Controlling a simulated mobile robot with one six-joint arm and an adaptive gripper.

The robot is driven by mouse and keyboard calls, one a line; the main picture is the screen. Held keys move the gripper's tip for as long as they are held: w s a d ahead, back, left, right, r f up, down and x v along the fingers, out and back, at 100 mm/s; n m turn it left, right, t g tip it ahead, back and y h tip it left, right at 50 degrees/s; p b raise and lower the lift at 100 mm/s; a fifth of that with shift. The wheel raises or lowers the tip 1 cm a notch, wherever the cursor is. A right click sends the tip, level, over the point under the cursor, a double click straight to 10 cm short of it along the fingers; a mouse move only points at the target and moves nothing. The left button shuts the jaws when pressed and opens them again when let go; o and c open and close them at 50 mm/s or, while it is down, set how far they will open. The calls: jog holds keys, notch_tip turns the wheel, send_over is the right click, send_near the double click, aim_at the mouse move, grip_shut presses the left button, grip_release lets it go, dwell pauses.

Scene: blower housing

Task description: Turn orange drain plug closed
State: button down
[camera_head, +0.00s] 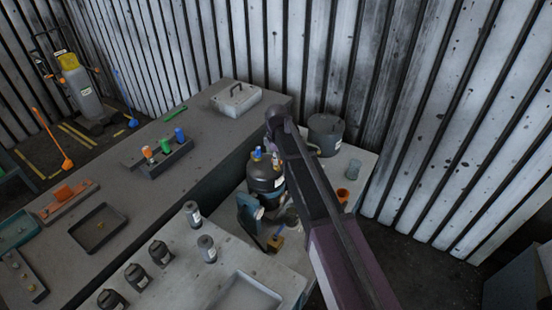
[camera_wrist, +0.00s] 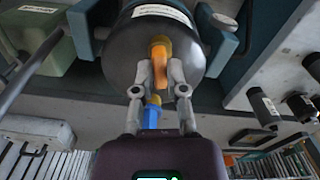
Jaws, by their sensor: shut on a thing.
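The orange drain plug (camera_wrist: 160,62) stands out from the end of a dark rounded housing (camera_wrist: 118,50) in the wrist view. My gripper (camera_wrist: 159,76) has one finger on each side of the plug's orange handle and is closed on it. The handle runs roughly up and down in that picture. A blue plug or valve (camera_wrist: 152,115) shows just below it, between my fingers. In the head view, the dark housing (camera_head: 264,182) stands upright on the bench, with small coloured fittings on top. My arm hides my fingertips and the orange plug there.
Blue-grey supports (camera_wrist: 217,40) flank the housing. A large lidded grey pot (camera_head: 325,132) and an orange cup (camera_head: 343,196) stand close to my arm. Several grey canisters (camera_head: 207,248) stand on the near bench. A corrugated wall (camera_head: 440,100) rises behind.

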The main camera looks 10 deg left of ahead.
jog(key=m, duration=0.5)
jog(key=shift+m, duration=0.3)
jog(key=m, duration=1.4)
jog(key=c, duration=0.7)
grip_release()
